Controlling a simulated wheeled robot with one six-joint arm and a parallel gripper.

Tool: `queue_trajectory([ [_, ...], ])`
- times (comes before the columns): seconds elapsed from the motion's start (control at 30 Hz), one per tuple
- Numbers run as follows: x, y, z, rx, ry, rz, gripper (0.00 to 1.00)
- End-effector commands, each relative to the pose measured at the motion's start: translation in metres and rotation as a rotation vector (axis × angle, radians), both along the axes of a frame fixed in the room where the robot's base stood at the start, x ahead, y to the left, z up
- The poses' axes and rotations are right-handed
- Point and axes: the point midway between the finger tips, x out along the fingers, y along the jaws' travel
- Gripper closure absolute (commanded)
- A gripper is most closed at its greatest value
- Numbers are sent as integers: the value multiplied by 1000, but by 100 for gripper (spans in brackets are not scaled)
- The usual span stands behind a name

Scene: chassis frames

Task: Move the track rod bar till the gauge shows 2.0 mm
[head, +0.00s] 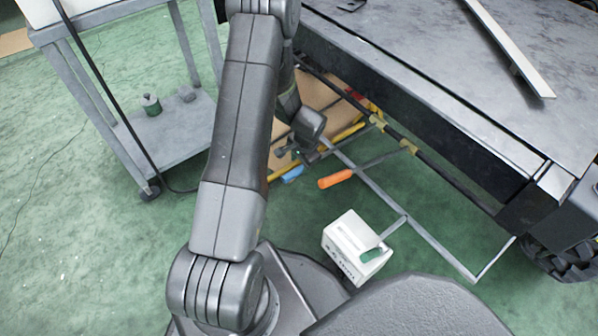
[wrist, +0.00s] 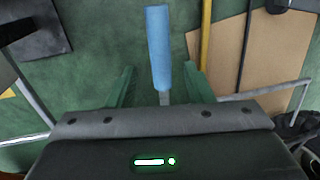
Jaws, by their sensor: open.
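A dark bar (head: 340,96) with brass-coloured clamps (head: 410,147) runs along the chassis side in the head view; it looks like the track rod bar. I cannot make out a gauge reading in either view. My gripper (head: 305,154) hangs low, left of the bar, apart from it. In the wrist view my gripper (wrist: 158,82) shows two green fingers spread apart. A blue handle (wrist: 157,45) with a metal shaft appears between them, on or near the floor; no contact shows. The blue handle also shows in the head view (head: 292,174).
An orange-handled tool (head: 335,180) is right of my gripper. Thin grey rods (head: 440,252) form a low frame. A cart (head: 170,130) is left. Cardboard (wrist: 268,55) lies behind. Green floor is open at left.

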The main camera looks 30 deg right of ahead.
Motion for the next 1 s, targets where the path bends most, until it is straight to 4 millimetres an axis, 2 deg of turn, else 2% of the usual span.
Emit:
queue_trajectory([
  [0.03, 2, 0, -14, 2, 1, 0, 53],
  [0.23, 7, 0, -39, 0, 0, 0, 53],
  [0.4, 9, 0, -45, -1, 0, 0, 53],
  [0.67, 9, 0, -45, -1, 0, 0, 53],
  [0.9, 9, 0, -45, -1, 0, 0, 100],
  [1.0, 9, 0, -45, -1, 0, 0, 100],
])
